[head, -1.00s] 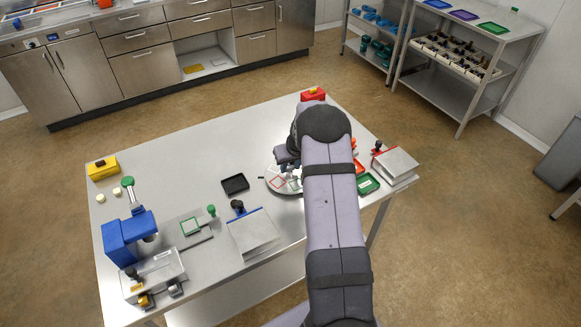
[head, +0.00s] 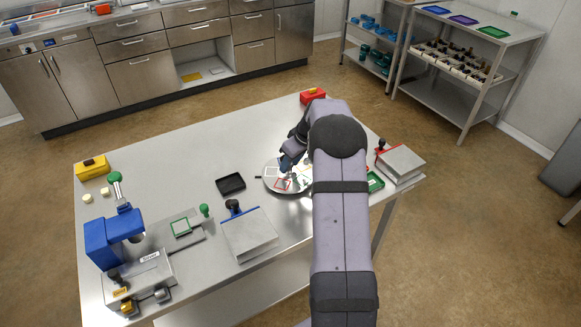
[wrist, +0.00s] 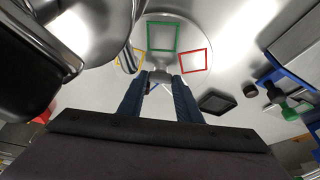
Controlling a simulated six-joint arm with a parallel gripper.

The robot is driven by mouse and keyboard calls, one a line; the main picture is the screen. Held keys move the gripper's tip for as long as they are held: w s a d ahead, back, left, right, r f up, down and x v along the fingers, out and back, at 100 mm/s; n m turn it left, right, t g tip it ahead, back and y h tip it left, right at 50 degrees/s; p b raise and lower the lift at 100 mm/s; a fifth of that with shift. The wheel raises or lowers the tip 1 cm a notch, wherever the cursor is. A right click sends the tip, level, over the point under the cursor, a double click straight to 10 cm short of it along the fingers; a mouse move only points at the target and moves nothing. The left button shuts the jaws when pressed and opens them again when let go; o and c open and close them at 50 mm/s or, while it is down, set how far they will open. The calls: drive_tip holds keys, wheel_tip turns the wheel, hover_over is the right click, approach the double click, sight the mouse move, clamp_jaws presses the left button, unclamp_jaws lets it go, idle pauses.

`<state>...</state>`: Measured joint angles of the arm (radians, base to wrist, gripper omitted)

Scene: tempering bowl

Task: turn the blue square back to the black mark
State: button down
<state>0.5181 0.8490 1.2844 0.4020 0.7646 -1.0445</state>
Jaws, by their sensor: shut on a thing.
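A round pale turntable (head: 270,186) lies on the steel table, partly hidden by my arm. It also shows in the wrist view (wrist: 181,76). A green square (wrist: 165,51) and a red square (wrist: 207,60) show as outlines on the disc. In the head view the red square (head: 283,184) is at the front left of the disc.
A black tray (head: 231,184) lies left of the turntable. A red box (head: 312,96) is at the back. A blue press (head: 112,238) stands far left.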

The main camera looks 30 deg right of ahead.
drive_tip(key=shift+n+b, duration=0.35)
drive_tip(key=shift+n, duration=0.15)
drive_tip(key=c, duration=1.6)
unclamp_jaws()
drive_tip(key=shift+o, duration=0.2)
drive_tip(key=b+v, duration=0.1)
drive_tip(key=v, duration=0.6)
drive_tip(key=shift+r+b, duration=0.15)
drive_tip(key=shift+b, duration=0.2)
drive_tip(key=shift+s+d, duration=0.15)
